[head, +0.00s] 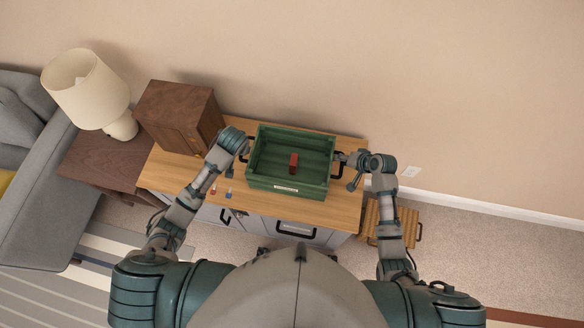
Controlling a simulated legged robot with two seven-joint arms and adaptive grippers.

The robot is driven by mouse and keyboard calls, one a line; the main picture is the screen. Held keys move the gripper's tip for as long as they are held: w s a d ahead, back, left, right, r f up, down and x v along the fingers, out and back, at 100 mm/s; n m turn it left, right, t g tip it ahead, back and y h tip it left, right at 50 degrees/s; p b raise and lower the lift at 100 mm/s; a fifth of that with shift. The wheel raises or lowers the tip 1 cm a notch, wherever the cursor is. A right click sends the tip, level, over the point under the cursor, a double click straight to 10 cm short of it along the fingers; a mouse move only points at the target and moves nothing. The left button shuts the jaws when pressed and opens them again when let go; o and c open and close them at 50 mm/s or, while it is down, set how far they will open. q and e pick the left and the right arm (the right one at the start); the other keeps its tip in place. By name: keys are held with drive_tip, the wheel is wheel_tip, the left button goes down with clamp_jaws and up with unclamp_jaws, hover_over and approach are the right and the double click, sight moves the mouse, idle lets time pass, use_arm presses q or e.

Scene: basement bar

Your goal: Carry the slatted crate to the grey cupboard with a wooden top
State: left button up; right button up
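A green crate (287,183) with plank sides, dark side handles and a pale label sits upright on the wooden top (345,208) of the grey cupboard (295,230). A small red object (293,164) is inside it. My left gripper (246,153) is at the crate's left handle; its fingers are too small to read. My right gripper (346,170) is at the right handle, its two fingers spread apart. Whether either touches its handle is unclear.
A brown wooden cabinet (180,115) stands left of the crate on the same top. Small red and blue items (228,194) lie in front. A slatted wooden piece with a dark handle (405,218) is on the floor at right. A lamp (85,88) and sofa (35,215) are left.

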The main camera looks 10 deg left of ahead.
use_arm(q)
drive_tip(key=shift+r, duration=0.1)
use_arm(e)
drive_tip(key=v, duration=1.2)
drive_tip(key=shift+f, duration=0.1)
use_arm(q)
drive_tip(key=shift+s, duration=0.1)
